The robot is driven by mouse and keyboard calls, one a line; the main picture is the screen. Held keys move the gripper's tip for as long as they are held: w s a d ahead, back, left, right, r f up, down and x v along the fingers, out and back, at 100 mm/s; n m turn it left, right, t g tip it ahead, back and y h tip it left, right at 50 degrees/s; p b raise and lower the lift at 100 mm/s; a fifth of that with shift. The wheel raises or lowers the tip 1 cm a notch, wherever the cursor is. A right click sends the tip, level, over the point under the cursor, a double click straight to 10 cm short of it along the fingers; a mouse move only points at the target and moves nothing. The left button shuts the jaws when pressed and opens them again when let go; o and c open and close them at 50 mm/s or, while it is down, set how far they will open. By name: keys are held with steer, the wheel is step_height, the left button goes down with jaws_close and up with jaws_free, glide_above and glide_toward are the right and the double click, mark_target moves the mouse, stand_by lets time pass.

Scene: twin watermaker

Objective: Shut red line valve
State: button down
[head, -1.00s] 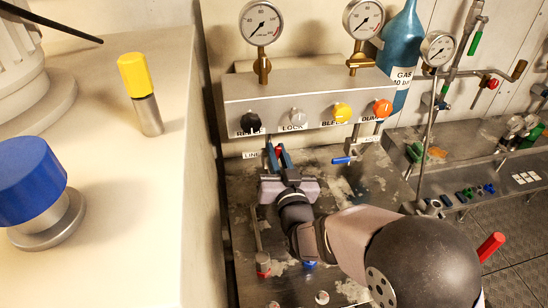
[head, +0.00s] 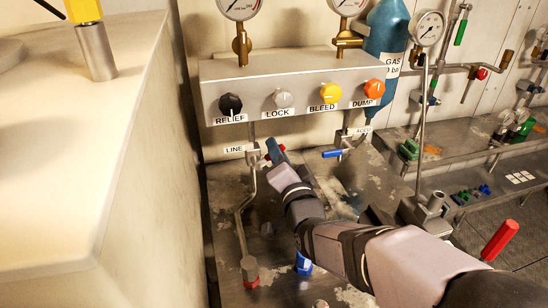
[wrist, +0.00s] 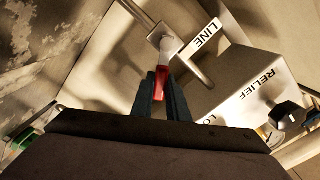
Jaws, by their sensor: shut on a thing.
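The line valve (head: 253,155) sits on a thin vertical pipe under the RELIEF knob, beside the LINE label (head: 234,149). Its red handle (wrist: 161,90) shows between my fingers in the wrist view, and a bit of red shows at the fingertips in the head view. The handle points away from the valve body, at an angle to the pipe, toward the right in the head view. My gripper (head: 274,151) is shut on the red handle; its dark fingers (wrist: 162,82) lie on both sides of it.
A blue-handled valve (head: 336,153) stands close to the right, by the ACCU label. Above is the grey panel (head: 298,68) with RELIEF, LOCK, BLEED and DUMP knobs. Red (head: 250,271) and blue (head: 303,264) fittings stand on the bench below. A cream cabinet (head: 110,180) bounds the left.

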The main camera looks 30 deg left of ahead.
steer(key=shift+w+d+f, duration=0.1)
stand_by(0.5)
steer(key=c, duration=1.7)
jaws_free()
steer(key=shift+b+v, duration=0.75)
steer(key=shift+v, duration=2.95)
